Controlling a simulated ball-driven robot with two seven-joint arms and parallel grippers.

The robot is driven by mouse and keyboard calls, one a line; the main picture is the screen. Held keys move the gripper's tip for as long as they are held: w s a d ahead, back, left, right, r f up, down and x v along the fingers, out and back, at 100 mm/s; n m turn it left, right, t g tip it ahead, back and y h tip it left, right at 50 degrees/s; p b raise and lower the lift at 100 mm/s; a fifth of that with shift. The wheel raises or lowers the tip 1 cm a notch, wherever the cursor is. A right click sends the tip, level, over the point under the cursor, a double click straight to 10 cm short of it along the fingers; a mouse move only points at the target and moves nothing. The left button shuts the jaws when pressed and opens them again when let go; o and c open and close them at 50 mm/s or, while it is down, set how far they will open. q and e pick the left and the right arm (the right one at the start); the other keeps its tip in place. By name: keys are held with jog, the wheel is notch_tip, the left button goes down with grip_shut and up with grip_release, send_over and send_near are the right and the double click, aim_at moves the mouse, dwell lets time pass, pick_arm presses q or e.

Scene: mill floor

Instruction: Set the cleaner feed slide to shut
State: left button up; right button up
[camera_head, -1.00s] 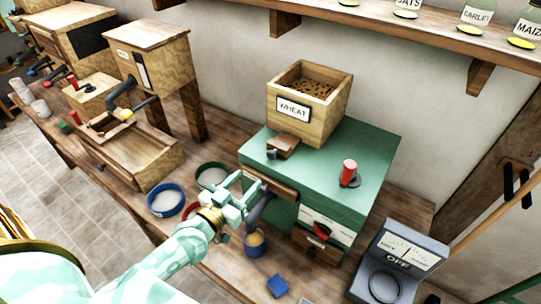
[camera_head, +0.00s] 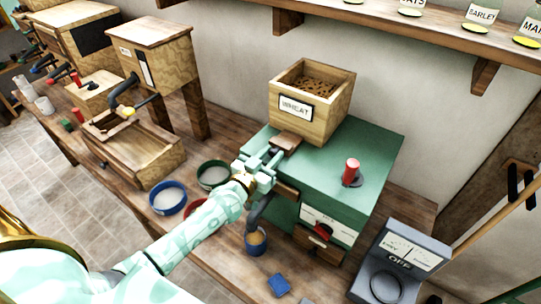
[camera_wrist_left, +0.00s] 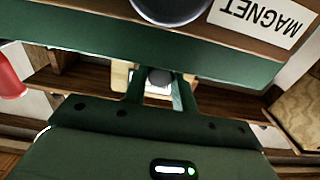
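The green cleaner (camera_head: 370,150) stands on the bench with a wooden wheat hopper (camera_head: 325,110) on top. Its brown wooden feed slide (camera_head: 287,141) sticks out at the hopper's foot, toward the left. My left gripper (camera_head: 265,160) is at the slide's outer end, above the cleaner's edge. Its two fingers are apart. In the left wrist view a dark grey round knob (camera_wrist_left: 159,77) shows between or just beyond the fingertips; I cannot tell whether they touch it. In the head view the gripper hides this knob. My right gripper is not in view.
A red handle (camera_head: 351,169) stands on the cleaner's top. A board marked MAGNET (camera_wrist_left: 262,20) shows in the left wrist view. Blue (camera_head: 168,197) and green bowls (camera_head: 213,176) and a blue cup (camera_head: 255,241) are near my left arm. A grey meter (camera_head: 400,260) stands right.

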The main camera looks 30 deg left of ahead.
aim_at(272, 155)
pick_arm(q)
grip_shut()
jog(key=shift+w+d, duration=0.15)
jog(key=shift+w, duration=1.15)
jog(key=shift+w+f, duration=0.1)
jog(key=shift+w, duration=0.1)
jog(key=o, duration=0.8)
grip_release()
jog(key=shift+s, duration=0.2)
jog(key=s+a, duration=0.2)
jog(key=s, duration=1.4)
jog(key=shift+a, duration=0.1)
